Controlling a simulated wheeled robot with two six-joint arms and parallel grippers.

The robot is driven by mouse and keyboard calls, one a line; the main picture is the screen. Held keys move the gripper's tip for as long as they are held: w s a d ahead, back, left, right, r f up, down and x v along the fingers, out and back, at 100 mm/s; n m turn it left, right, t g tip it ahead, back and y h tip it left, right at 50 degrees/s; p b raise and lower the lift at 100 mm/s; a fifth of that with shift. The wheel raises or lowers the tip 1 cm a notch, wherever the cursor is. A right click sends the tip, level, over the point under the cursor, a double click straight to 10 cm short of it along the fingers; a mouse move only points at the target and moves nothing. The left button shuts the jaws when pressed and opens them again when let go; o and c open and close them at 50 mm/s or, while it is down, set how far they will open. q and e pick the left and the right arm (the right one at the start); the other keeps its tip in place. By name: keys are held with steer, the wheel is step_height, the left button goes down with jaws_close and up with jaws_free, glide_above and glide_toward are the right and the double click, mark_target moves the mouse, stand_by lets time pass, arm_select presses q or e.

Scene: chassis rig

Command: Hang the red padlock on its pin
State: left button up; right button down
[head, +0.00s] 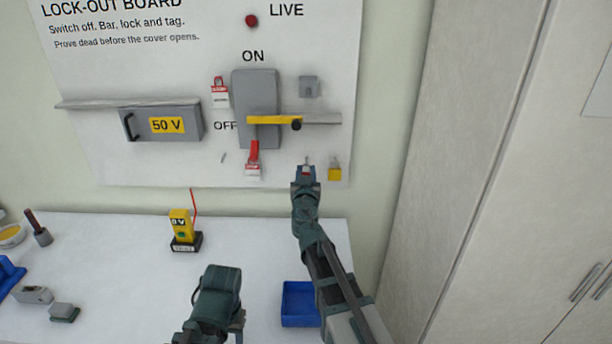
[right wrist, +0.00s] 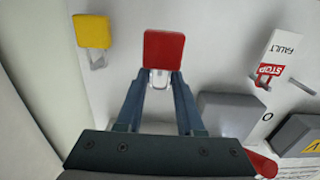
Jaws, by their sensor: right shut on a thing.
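The red padlock (right wrist: 164,50) is in my right gripper (right wrist: 160,82), with its pale metal shackle between the two fingertips. In the head view my right gripper (head: 306,171) is at the lower part of the board, left of the yellow padlock (head: 334,173), and mostly hides the red padlock. A thin bare pin (head: 223,157) sticks out of the board below the OFF label, left of a red and white tag (head: 253,168). This pin also shows in the right wrist view (right wrist: 302,86).
The grey switch (head: 256,90) has a yellow handle bar (head: 270,120) across it. A grey 50 V box (head: 160,125) is on the board's left. A yellow tester (head: 182,229) and a blue tray (head: 299,304) stand on the bench. A tall cabinet (head: 470,150) is at the right.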

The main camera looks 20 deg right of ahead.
steer(key=shift+x, duration=1.1)
steer(key=shift+w+d+f, duration=0.2)
steer(key=shift+w+f, duration=0.1)
steer(key=shift+w, duration=0.35)
steer(key=shift+c, duration=2.2)
jaws_free()
steer(key=shift+s, duration=0.1)
